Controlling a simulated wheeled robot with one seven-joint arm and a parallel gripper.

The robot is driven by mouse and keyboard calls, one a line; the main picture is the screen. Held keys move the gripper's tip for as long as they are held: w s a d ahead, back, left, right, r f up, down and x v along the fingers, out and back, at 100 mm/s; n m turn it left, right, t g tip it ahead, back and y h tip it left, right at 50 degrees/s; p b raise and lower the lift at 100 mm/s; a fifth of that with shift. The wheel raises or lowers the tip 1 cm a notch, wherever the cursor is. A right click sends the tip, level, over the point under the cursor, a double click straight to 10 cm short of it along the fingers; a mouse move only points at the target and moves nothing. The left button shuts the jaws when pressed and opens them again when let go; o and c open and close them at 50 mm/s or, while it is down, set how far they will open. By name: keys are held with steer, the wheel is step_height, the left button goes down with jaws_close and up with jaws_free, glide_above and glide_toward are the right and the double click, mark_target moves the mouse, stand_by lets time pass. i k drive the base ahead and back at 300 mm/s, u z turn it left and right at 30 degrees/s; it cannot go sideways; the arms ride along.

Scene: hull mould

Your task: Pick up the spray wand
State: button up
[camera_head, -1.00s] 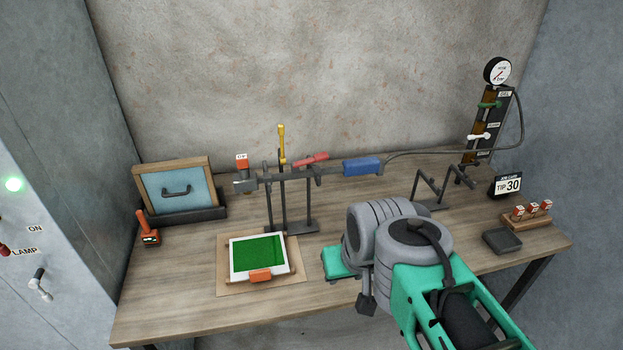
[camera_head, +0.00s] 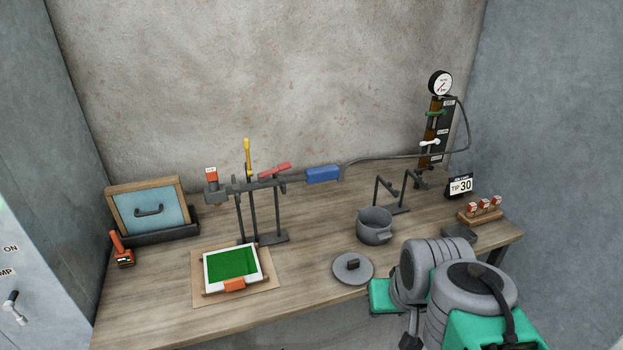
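The spray wand is a long grey pipe with a blue grip (camera_head: 323,175), a red lever (camera_head: 276,170) and an orange-capped nozzle end at the left. It lies roughly level across a dark stand (camera_head: 254,215) on the workbench, and a grey hose runs from its right end. My arm, with grey joints and green links, fills the lower right corner, apart from the wand. I cannot make out the fingers of my gripper.
On the workbench (camera_head: 145,300) stand a grey pot (camera_head: 375,226), its lid (camera_head: 353,268), a tablet-like green panel (camera_head: 232,263), a blue-fronted box (camera_head: 148,208) and an orange tool (camera_head: 121,250). A gauge (camera_head: 440,84) stands behind right. The front left bench is clear.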

mark_target(216, 193)
steer(key=z, duration=0.05)
steer(key=i, duration=0.7)
steer(key=u, duration=2.05)
